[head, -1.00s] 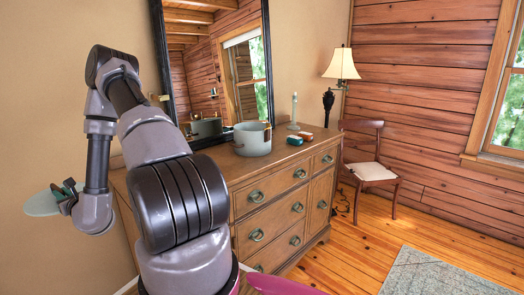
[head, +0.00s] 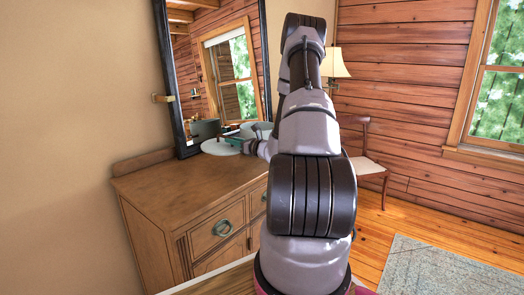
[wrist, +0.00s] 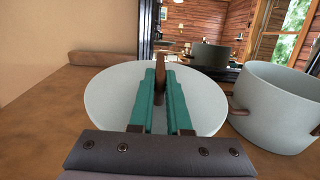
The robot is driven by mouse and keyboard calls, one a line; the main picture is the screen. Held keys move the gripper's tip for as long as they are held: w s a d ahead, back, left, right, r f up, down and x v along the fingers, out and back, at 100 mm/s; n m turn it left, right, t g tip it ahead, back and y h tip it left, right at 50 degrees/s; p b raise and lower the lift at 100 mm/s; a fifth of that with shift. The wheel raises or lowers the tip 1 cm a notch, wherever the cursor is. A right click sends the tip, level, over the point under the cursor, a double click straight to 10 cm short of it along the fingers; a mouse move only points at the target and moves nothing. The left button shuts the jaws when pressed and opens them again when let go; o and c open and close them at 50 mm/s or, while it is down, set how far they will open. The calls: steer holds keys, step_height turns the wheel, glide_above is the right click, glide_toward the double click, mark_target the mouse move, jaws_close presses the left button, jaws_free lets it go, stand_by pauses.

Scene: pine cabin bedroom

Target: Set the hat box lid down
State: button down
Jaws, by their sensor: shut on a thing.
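My gripper (wrist: 160,78) is shut on the hat box lid (wrist: 108,100), a pale grey-green disc, by the brown tab at its middle. In the head view the lid (head: 218,147) shows left of my gripper (head: 241,141), at the back of the dresser by the mirror. It is roughly level and over the dresser top; whether it touches the wood I cannot tell. The open hat box (wrist: 278,112), pale with brown handles, stands on the dresser just right of the lid. In the head view my arm hides most of the box (head: 258,127).
The wooden dresser top (head: 165,187) is clear at the left and front. A dark-framed mirror (head: 225,60) stands behind and reflects the box. A lamp (head: 335,63) and a chair (head: 362,150) are beyond the dresser to the right.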

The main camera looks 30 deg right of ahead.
steer(key=shift+s+d+f, duration=0.2)
steer(key=shift+d+f, duration=0.1)
steer(key=shift+d, duration=0.3)
steer(key=shift+s+d+f, duration=0.15)
steer(key=shift+d+f, duration=0.15)
steer(key=shift+d, duration=0.25)
step_height(320, 180, down, 4)
steer(key=shift+d, duration=0.1)
steer(key=shift+f, duration=2.25)
steer(key=shift+a+f, duration=0.1)
steer(key=shift+a, duration=0.1)
steer(key=c, duration=0.9)
jaws_free()
